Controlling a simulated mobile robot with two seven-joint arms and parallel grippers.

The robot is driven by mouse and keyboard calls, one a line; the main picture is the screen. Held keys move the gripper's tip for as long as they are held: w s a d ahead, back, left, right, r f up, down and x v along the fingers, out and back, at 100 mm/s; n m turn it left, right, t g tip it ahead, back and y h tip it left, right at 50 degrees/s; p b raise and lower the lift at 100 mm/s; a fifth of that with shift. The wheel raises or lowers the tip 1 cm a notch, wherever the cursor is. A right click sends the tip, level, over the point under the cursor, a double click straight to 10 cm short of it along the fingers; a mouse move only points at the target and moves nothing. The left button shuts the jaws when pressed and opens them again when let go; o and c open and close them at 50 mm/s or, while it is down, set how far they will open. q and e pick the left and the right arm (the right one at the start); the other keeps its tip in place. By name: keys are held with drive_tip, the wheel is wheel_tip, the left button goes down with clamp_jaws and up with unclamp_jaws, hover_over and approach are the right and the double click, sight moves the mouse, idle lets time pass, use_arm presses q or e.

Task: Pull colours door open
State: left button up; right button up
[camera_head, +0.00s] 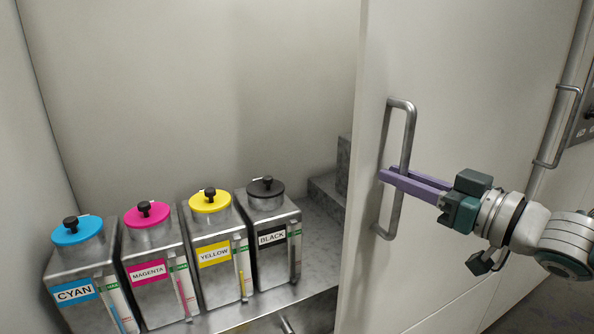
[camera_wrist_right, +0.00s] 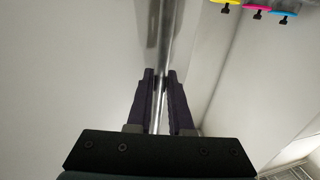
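The colours door (camera_head: 470,90) is a pale panel on the right of the head view. It stands open, with the cabinet interior showing to its left. Its grey metal handle (camera_head: 404,118) is a long upright bar. My right gripper (camera_head: 386,174) reaches in from the right, and its purple fingers are closed around the middle of the handle. In the right wrist view the handle (camera_wrist_right: 163,40) runs between the two fingers (camera_wrist_right: 160,76), which sit close on both sides of it. My left gripper is not in view.
Inside the cabinet, metal ink tanks stand in a row: cyan (camera_head: 88,290), magenta (camera_head: 155,275), yellow (camera_head: 218,260) and black (camera_head: 273,245). Grey blocks (camera_head: 328,190) lie behind the door's edge. A metal bar (camera_head: 557,115) stands at far right.

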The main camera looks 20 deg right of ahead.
drive_tip(key=o, duration=0.4)
drive_tip(key=v, duration=1)
drive_tip(key=shift+p, duration=0.3)
